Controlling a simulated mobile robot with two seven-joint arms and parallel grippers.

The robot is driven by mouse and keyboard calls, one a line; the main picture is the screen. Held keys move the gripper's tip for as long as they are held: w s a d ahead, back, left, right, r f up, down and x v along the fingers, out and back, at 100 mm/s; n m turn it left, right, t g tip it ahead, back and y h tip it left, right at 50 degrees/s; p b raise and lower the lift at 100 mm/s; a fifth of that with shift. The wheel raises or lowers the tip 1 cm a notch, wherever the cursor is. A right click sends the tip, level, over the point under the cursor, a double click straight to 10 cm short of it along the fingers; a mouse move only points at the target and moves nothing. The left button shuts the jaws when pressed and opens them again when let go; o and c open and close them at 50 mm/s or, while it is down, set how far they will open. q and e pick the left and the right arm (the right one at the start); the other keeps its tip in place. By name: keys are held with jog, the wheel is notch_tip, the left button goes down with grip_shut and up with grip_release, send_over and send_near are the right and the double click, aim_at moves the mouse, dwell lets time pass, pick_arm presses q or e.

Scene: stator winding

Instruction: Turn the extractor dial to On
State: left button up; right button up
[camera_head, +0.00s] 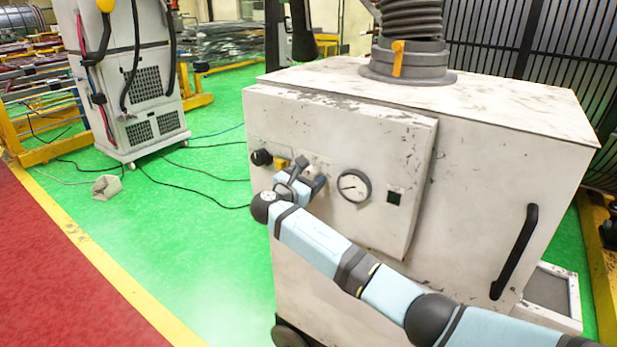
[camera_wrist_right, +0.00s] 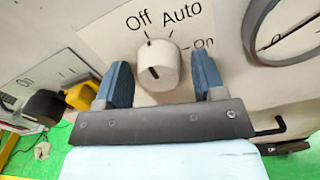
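The extractor dial (camera_wrist_right: 158,66) is a round white knob on the panel in the right wrist view, with Off, Auto and On printed around its upper side. A dark mark on it lies near the Off tick; its exact setting is hard to tell. My right gripper (camera_wrist_right: 160,78) is open, with one blue finger left of the dial and one right of it, both apart from it. In the head view my right gripper (camera_head: 300,181) is at the extractor's front panel (camera_head: 400,160) and hides the dial. My left gripper is not in view.
A round gauge (camera_head: 354,186) is close right of the gripper, with a small dark square switch (camera_head: 394,197) beyond it. A black knob (camera_head: 261,157) and a yellow part (camera_head: 282,163) are to the left. A black handle (camera_head: 515,252) sticks out at the right.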

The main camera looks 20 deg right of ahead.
jog(key=c, duration=0.8)
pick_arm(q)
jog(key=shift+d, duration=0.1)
pick_arm(e)
jog(key=shift+o, duration=0.2)
